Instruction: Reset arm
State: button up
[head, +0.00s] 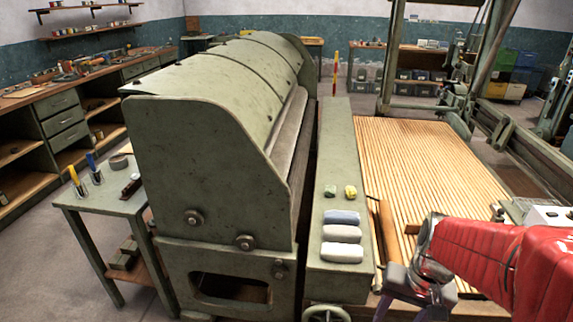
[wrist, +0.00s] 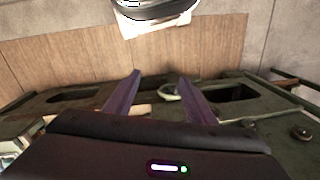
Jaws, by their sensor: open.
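My red arm reaches in from the lower right in the head view, and my gripper (head: 408,302) hangs at the bottom edge, in front of the slatted wooden bed. Its tips are partly cut off there. In the wrist view my gripper (wrist: 160,80) shows two purple fingers spread apart, with nothing held between them. Beyond the fingers are a green metal frame and a wooden panel (wrist: 205,52).
The slatted bed (head: 425,160) is mostly clear. A small side table (head: 105,205) stands left.

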jog(key=s+a+r+n+t, duration=0.2)
jog(key=a+r, duration=0.1)
jog(key=r, duration=0.3)
jog(key=s+a+r+n+t+h, duration=0.1)
jog(key=s+a+r+n+t, duration=0.1)
jog(key=r, duration=0.5)
jog(key=shift+s+a+t, duration=0.3)
jog(key=shift+a+t, duration=0.4)
jog(key=shift+a, duration=0.55)
jog(key=shift+f, duration=0.1)
jog(key=shift+c, duration=0.5)
